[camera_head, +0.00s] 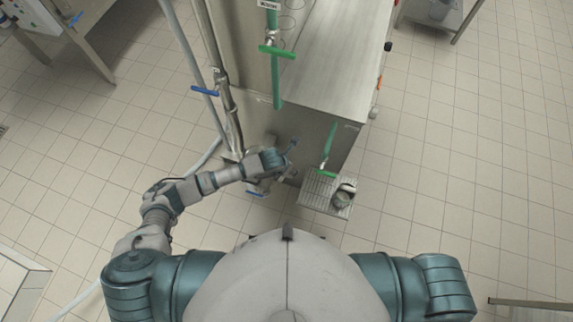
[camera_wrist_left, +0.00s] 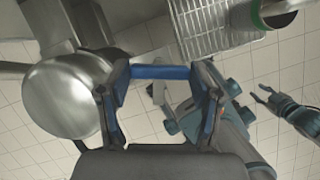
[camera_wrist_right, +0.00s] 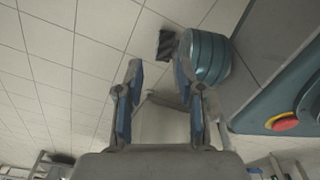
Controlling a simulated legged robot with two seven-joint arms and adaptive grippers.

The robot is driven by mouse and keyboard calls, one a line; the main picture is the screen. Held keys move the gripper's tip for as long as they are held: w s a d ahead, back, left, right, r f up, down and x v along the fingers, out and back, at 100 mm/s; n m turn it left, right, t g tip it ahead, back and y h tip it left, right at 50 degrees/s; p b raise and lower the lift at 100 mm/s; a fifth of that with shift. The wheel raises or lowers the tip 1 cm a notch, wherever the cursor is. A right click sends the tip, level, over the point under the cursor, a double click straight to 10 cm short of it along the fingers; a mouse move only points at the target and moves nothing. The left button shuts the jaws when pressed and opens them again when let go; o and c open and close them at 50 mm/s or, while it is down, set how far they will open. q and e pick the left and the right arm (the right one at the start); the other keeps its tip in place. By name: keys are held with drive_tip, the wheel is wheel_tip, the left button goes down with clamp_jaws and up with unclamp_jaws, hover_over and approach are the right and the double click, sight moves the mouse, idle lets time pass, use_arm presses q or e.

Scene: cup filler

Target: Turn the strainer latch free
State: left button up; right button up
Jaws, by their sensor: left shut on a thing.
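My left gripper (camera_head: 288,160) is beside the steel machine's lower front corner. In the left wrist view its fingers (camera_wrist_left: 160,80) are shut on a blue latch handle (camera_wrist_left: 160,72), which spans between the two pads. A rounded steel body, seemingly the strainer (camera_wrist_left: 62,98), is just left of the fingers; its joint with the latch is hidden. In the head view the arm partly covers this area. My right gripper (camera_wrist_right: 160,75) is open and empty, apart from anything; it is not visible in the head view.
A steel grate (camera_head: 315,194) with a dark round-topped item (camera_head: 343,195) sits right of the left gripper. Steel pipes with a blue lever (camera_head: 205,91) and green-handled valves (camera_head: 276,51) rise behind. Another blue lever (camera_head: 256,194) is low beside the wrist.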

use_arm(q)
drive_tip(key=shift+w+d+r+n+t, duration=0.15)
drive_tip(key=shift+d+r+n+t, duration=0.15)
drive_tip(key=shift+n, duration=0.5)
drive_tip(key=shift+n+y, duration=0.7)
drive_tip(key=shift+n, duration=0.6)
use_arm(e)
drive_tip(key=shift+s+d+f, duration=0.1)
drive_tip(key=shift+s+d, duration=0.1)
drive_tip(key=shift+s, duration=0.6)
use_arm(q)
drive_tip(key=shift+w+a, duration=0.1)
drive_tip(key=o, duration=1)
drive_tip(key=shift+o, duration=0.7)
drive_tip(key=shift+f, duration=0.2)
drive_tip(key=v, duration=1.2)
drive_tip(key=shift+s, duration=0.25)
drive_tip(key=shift+f, duration=0.15)
